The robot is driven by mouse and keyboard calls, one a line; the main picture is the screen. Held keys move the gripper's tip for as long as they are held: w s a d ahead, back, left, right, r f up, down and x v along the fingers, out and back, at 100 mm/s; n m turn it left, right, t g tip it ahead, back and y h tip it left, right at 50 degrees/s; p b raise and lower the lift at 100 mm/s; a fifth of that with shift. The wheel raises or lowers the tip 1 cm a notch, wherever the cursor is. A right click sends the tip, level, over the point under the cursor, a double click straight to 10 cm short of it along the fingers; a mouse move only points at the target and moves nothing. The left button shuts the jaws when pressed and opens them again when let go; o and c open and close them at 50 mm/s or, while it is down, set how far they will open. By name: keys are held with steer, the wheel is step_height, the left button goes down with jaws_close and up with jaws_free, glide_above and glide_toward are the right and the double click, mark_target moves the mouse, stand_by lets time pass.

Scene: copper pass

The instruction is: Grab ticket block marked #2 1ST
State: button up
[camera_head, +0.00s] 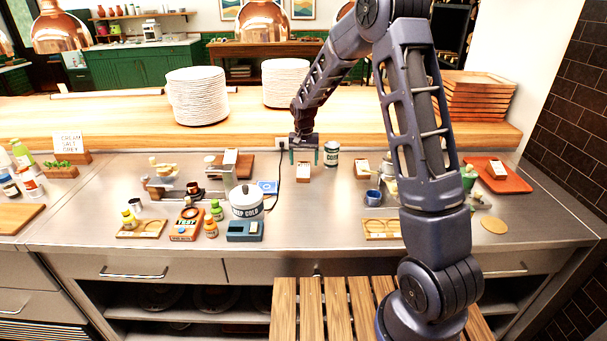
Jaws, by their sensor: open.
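My gripper (304,157) hangs open, fingers pointing down, over the back of the steel counter. A small wooden block with a white ticket face (303,170) stands just below and between the fingertips; whether the fingers reach around it I cannot tell. A similar ticket block (361,166) stands to the right, past a can. Another ticket block (497,168) is on the red-orange tray at the right, and one more (230,157) is at the left by a wooden board. The markings on all of them are too small to read, so I cannot tell which is #2 1ST.
A labelled can (331,154) stands close right of my gripper. A dark cable (279,170) runs down just left of it. A white lidded pot (246,203) and bottles stand front left. The raised wooden shelf (345,113) is behind. Bare steel lies in front of the block.

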mark_target(303, 169)
steer(key=shift+f, duration=2.8)
steer(key=shift+a, duration=0.1)
steer(key=c, duration=1.1)
steer(key=shift+r, duration=0.1)
